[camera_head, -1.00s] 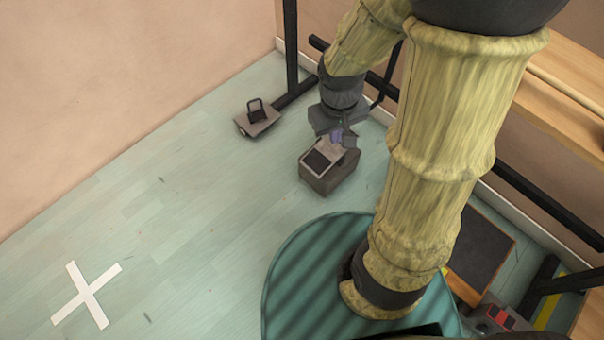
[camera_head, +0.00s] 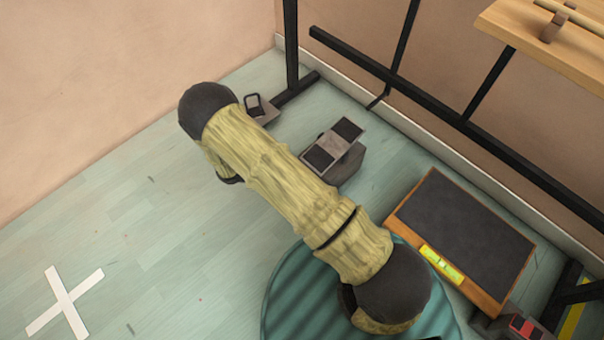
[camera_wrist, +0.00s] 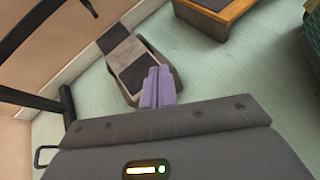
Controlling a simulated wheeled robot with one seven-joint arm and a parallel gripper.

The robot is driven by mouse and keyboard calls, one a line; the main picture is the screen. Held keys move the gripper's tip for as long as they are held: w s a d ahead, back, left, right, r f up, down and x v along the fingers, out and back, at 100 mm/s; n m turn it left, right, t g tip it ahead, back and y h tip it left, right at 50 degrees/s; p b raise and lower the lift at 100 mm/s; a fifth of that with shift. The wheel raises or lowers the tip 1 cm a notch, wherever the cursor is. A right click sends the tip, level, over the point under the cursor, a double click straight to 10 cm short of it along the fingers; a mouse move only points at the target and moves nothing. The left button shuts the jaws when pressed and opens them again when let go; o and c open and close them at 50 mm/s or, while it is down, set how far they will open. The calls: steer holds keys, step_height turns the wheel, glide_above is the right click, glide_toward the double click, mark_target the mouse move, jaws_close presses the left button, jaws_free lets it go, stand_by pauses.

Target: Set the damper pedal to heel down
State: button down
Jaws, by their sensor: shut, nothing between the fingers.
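The damper pedal (camera_head: 333,145) is a grey rocker plate with two black pads on a dark block, on the floor right of my arm in the head view. The far-right pad end looks higher than the near-left end, but I cannot be sure. In the wrist view the pedal (camera_wrist: 123,55) lies just beyond my gripper (camera_wrist: 157,72), whose purple fingers are together and empty. The fingertips overlap the block's near side in that picture; touching or apart is unclear.
A black frame (camera_head: 400,80) runs along the wall. A dark wood-edged board (camera_head: 465,235) lies at right. Floor at left is clear, with a white cross (camera_head: 65,302).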

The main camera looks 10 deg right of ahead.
steer(key=w+a+f+n+t+b, duration=0.1)
steer(key=a+f+n+t, duration=0.4)
steer(key=f, duration=0.7)
steer(key=shift+n+t+h+b, duration=0.4)
steer(key=shift+n+t+b, duration=0.5)
steer(key=shift+t, duration=0.2)
steer(key=shift+d, duration=0.1)
steer(key=b+x, duration=0.4)
steer(key=x, duration=0.5)
steer(key=shift+w+d+b, duration=0.2)
steer(key=shift+w+b, duration=0.1)
steer(key=shift+b, duration=0.05)
